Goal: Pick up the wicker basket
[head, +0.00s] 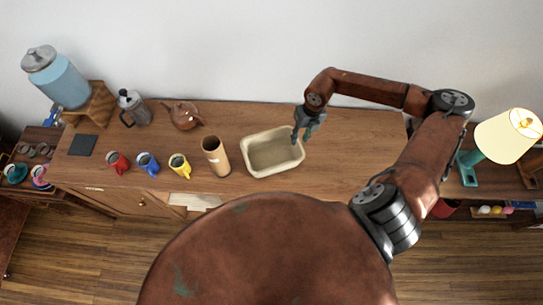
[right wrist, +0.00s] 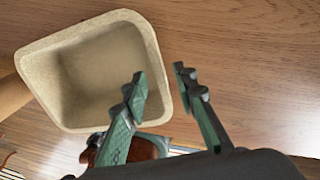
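The wicker basket (head: 274,172) is a pale, cream-coloured, open rectangular tub with rounded corners. It stands upright on the wooden cabinet top and looks empty. It also shows at the upper left of the right wrist view (right wrist: 85,38). My right gripper (head: 303,135) is at the basket's right rim in the head view. In the right wrist view its green fingers (right wrist: 160,76) are apart with nothing held. One fingertip overlaps the basket's inside and the other lies over the wood, with the rim between them. I cannot tell whether they touch it. My left gripper is not in view.
A bamboo cylinder (head: 215,157) stands close left of the basket. The cabinet top (head: 345,160) right of the basket is clear.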

